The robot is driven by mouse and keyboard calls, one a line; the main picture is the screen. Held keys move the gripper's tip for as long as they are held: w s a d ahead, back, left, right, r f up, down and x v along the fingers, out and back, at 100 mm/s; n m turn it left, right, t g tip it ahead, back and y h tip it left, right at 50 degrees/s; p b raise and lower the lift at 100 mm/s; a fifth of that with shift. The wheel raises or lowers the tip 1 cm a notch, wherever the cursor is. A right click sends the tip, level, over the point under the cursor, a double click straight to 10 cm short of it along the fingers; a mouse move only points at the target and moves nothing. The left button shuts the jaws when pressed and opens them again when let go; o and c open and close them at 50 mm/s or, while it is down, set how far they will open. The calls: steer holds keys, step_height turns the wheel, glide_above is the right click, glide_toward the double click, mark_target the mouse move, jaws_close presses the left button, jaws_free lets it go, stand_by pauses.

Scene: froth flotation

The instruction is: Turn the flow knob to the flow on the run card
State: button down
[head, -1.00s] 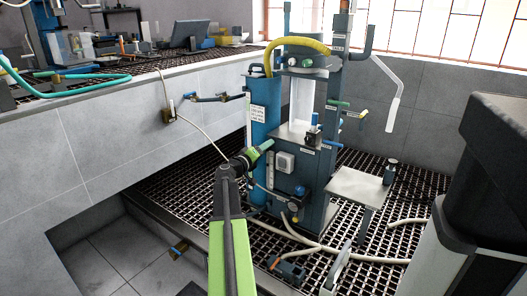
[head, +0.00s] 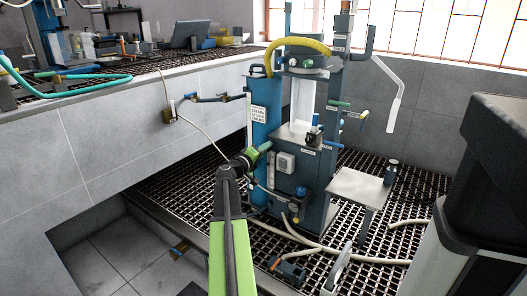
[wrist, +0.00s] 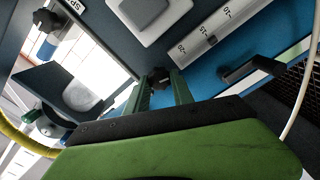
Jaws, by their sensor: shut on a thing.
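My gripper (head: 261,149) reaches the left side of the blue-grey flotation machine (head: 313,200). In the wrist view its two green fingers (wrist: 168,88) are shut on a small dark knob (wrist: 159,75). The knob is partly hidden between the fingers, and its pointer cannot be made out. Beside it runs a white flow scale (wrist: 200,40) with marks including 20 and 10, and a small dark float or marker near its middle. A white printed card (head: 259,115) is on the blue cylinder; its print is too small to read, so I cannot tell if it is the run card.
The blue cylinder (head: 266,90) stands beside my gripper. A grey-white box (head: 285,162) is on the machine's front. A small side table (head: 360,187) stands to the right. Hoses (head: 300,238) lie across the grating. A tiled bench wall (head: 110,150) is at left.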

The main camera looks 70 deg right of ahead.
steer(key=c, duration=1.1)
jaws_free()
steer(key=v, duration=1.7)
steer(key=shift+a, duration=0.25)
steer(key=shift+r, duration=0.15)
